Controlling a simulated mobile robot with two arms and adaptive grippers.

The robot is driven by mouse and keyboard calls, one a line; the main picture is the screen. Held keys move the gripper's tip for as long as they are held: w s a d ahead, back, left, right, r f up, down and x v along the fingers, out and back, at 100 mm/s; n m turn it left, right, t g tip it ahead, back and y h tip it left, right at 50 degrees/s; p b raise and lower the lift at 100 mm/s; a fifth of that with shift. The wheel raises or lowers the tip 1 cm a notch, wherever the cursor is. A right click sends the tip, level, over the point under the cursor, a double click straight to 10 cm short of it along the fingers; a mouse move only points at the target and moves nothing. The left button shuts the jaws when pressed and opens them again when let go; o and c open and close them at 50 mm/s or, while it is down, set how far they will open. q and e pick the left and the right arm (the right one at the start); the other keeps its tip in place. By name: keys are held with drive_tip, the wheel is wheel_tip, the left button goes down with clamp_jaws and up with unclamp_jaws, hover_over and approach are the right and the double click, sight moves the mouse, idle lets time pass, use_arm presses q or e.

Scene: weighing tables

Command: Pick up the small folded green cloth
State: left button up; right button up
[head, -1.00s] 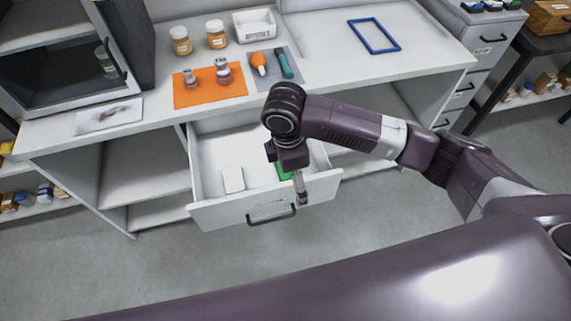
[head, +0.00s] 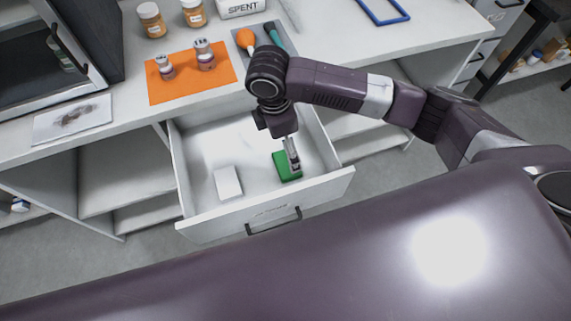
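The small folded green cloth (head: 283,168) lies in the open drawer (head: 210,144), right of the middle. My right gripper (head: 294,170) points down over the cloth's right part and hides some of it. Its fingertips look to be at or just above the cloth; I cannot tell whether they touch it, nor whether the fingers are open or shut. My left gripper is not in view.
A white block (head: 228,183) lies in the drawer, left of the cloth. The drawer's front wall and handle (head: 274,222) stand nearest me. On the counter above are an orange mat (head: 180,91) with two small bottles, jars, and a grey mat with tools.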

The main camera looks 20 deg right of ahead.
sight(287, 163)
drive_tip(key=f+b, duration=0.1)
drive_tip(key=f, duration=0.1)
drive_tip(key=f+b, duration=0.1)
drive_tip(key=shift+w+f, duration=0.2)
drive_tip(key=shift+f, duration=0.6)
drive_tip(key=f, duration=0.7)
drive_tip(key=shift+w+d, duration=0.3)
drive_tip(key=shift+w, duration=0.05)
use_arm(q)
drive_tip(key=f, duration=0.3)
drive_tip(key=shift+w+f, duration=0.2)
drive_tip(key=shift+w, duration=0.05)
use_arm(e)
drive_tip(key=shift+r, duration=0.1)
drive_tip(key=shift+c, duration=0.5)
drive_tip(key=c, duration=0.9)
